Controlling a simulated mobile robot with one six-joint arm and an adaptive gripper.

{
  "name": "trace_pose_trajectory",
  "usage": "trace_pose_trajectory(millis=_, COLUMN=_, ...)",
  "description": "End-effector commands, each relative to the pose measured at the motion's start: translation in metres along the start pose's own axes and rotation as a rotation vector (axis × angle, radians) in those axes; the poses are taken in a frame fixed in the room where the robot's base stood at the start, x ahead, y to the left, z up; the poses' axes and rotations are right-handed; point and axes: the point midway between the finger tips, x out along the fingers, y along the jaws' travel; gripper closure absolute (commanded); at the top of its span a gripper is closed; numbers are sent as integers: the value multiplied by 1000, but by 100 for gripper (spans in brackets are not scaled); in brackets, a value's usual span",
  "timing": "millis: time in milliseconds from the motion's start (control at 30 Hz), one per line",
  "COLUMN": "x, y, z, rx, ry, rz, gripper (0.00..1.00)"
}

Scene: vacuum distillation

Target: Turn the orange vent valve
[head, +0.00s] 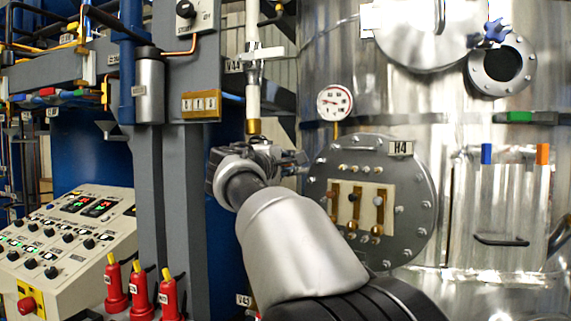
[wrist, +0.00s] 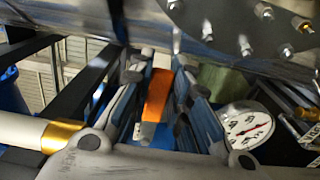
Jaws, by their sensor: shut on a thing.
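The orange vent valve handle (wrist: 157,95) shows in the wrist view as a flat orange bar between the two blue-grey finger pads. My gripper (wrist: 160,104) is shut on it, one finger on each side. In the head view my gripper (head: 277,155) is just below and right of the brass collar (head: 254,127) of a white vertical pipe (head: 253,90). There the orange handle is hidden behind my gripper. The valve's body is mostly hidden in both views.
A round pressure gauge (head: 335,102) is close on the right; it also shows in the wrist view (wrist: 245,127). A bolted H4 flange (head: 415,200) on the steel tank is right of my arm. A control console (head: 70,245) and red bottle-shaped objects (head: 140,290) are lower left.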

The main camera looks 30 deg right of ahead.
Motion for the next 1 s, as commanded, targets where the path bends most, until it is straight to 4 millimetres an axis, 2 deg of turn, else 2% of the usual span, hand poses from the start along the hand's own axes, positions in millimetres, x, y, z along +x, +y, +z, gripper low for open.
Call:
trace_pose_trajectory(millis=100, x=0, y=-2, z=0, rx=8, ry=1, rz=-4, gripper=100)
trace_pose_trajectory(millis=133, x=0, y=-2, z=0, rx=8, ry=1, rz=-5, gripper=81)
trace_pose_trajectory(millis=400, x=0, y=-2, z=0, rx=4, ry=0, rz=-3, gripper=63)
trace_pose_trajectory(millis=767, x=-2, y=-1, z=0, rx=2, ry=1, rz=-2, gripper=62)
trace_pose_trajectory(millis=867, x=-11, y=0, z=-1, rx=2, ry=2, rz=-2, gripper=62)
trace_pose_trajectory(millis=1000, x=-37, y=0, z=-1, rx=2, ry=4, rz=-1, gripper=62)
